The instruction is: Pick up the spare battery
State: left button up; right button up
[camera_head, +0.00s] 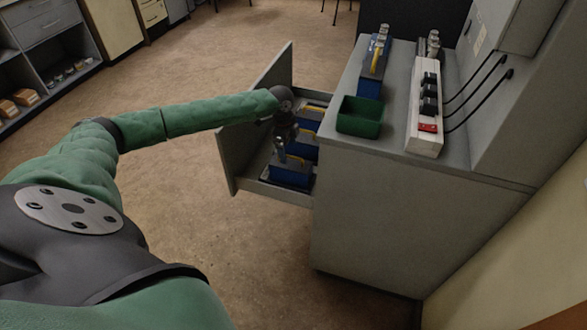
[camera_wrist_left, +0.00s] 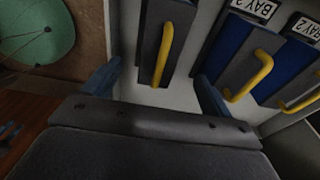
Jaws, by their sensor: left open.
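Blue batteries with dark tops and yellow handles lie in the open drawer (camera_head: 252,187). My left gripper (camera_head: 281,157) points down over the nearest battery (camera_head: 290,174). In the left wrist view, this battery (camera_wrist_left: 150,62) has its yellow handle (camera_wrist_left: 165,45) between the two open fingers (camera_wrist_left: 158,82), with a gap on each side. No label shows on it. Two other batteries (camera_wrist_left: 222,62) lie to its right, beside tags reading BAY 3 and BAY 2. Another battery (camera_head: 371,84) stands on the console top. No view marks which is the spare. My right gripper is out of view.
The drawer's tall front panel (camera_head: 262,95) stands left of the batteries, and the grey console (camera_head: 375,200) rises to their right. A green tray (camera_head: 360,116) and a white switch strip (camera_head: 426,105) with cables sit on top. The floor to the left is clear.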

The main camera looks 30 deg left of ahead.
aim_at(290, 156)
pick_arm(q)
jog(key=f, duration=0.2)
jog(key=f+p, duration=0.1)
jog(key=f, duration=0.1)
jog(key=d+f, duration=0.1)
jog(key=shift+w+f+p, duration=0.15)
jog(key=shift+f+p, duration=0.15)
jog(key=shift+f, duration=0.45)
grip_shut()
jog(key=shift+r, duration=0.1)
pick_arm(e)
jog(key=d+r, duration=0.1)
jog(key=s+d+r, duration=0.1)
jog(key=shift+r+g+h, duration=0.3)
